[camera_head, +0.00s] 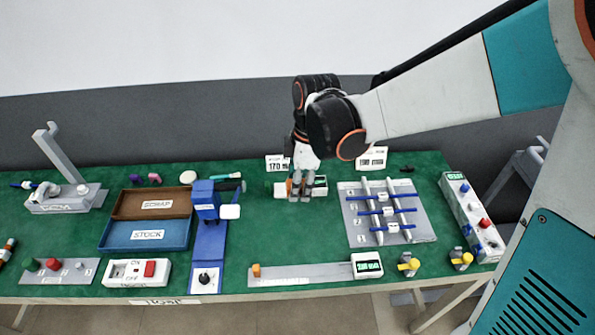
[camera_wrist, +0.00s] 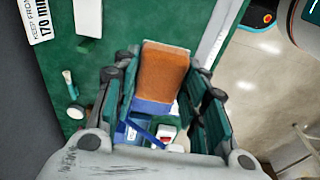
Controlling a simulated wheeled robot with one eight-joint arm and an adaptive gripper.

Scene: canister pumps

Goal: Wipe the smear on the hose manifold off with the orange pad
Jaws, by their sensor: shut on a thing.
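My gripper (camera_head: 299,196) points down over the green mat at the back middle of the bench. In the wrist view, its fingers (camera_wrist: 160,85) are shut on the orange pad (camera_wrist: 166,70), which has a blue part at its near end. In the head view the pad is mostly hidden by the fingers. A grey plate with silver tubes and blue cross bars (camera_head: 420,233), which may be the hose manifold, lies to the right, apart from my gripper. I cannot make out a smear in either view.
A 170 mm sign (camera_head: 277,163) and another sign (camera_head: 372,158) stand behind. The blue stand (camera_head: 208,243) and stock tray (camera_head: 118,245) are to the left. Green mat is clear in front of my gripper.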

